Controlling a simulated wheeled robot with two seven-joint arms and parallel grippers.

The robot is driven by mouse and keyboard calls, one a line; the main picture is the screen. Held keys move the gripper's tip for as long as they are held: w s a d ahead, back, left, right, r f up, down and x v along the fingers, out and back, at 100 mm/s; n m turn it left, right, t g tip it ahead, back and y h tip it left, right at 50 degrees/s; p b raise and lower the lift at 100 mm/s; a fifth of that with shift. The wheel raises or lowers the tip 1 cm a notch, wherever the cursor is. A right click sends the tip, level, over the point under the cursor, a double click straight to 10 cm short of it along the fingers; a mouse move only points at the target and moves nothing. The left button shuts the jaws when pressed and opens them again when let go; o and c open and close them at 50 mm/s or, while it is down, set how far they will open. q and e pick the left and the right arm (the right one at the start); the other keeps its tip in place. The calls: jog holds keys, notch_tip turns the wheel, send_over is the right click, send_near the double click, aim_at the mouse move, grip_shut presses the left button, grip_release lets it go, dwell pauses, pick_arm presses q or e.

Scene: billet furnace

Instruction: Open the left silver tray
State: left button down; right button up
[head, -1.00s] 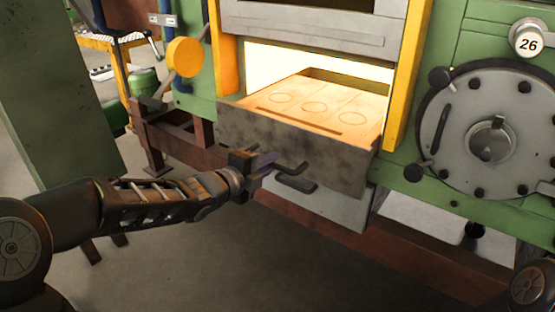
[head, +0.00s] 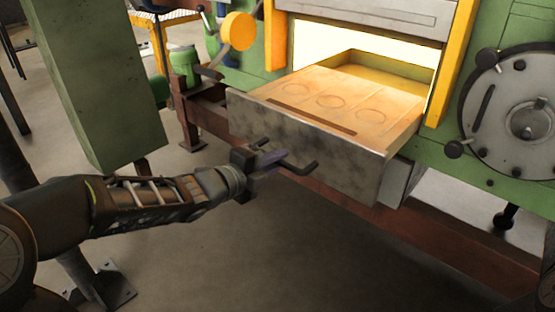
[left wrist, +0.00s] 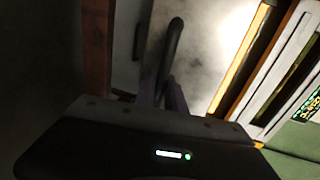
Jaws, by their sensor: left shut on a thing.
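The silver tray (head: 310,150) is a mottled grey drawer front with a tan floor behind it, marked with several round recesses. It is pulled partly out of the glowing furnace opening. Its dark bar handle (head: 299,168) sticks out from the front. My left gripper (head: 268,163) is shut on the left part of this handle. In the left wrist view the handle (left wrist: 172,45) rises from between the fingers, and the tray front (left wrist: 205,40) lies behind it. My right gripper is not in view.
A lifted furnace door (head: 365,15) hangs over the opening between yellow posts. A round grey hatch (head: 515,110) with a black-knobbed rim is at right. A green column (head: 95,80) stands at left, near my left arm. The floor before the tray is clear.

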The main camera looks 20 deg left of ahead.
pick_arm(q)
jog(key=c, duration=1.4)
grip_release()
jog(key=p+v, duration=0.2)
jog(key=v, duration=0.5)
jog(key=shift+s, duration=0.35)
jog(key=shift+a, duration=0.1)
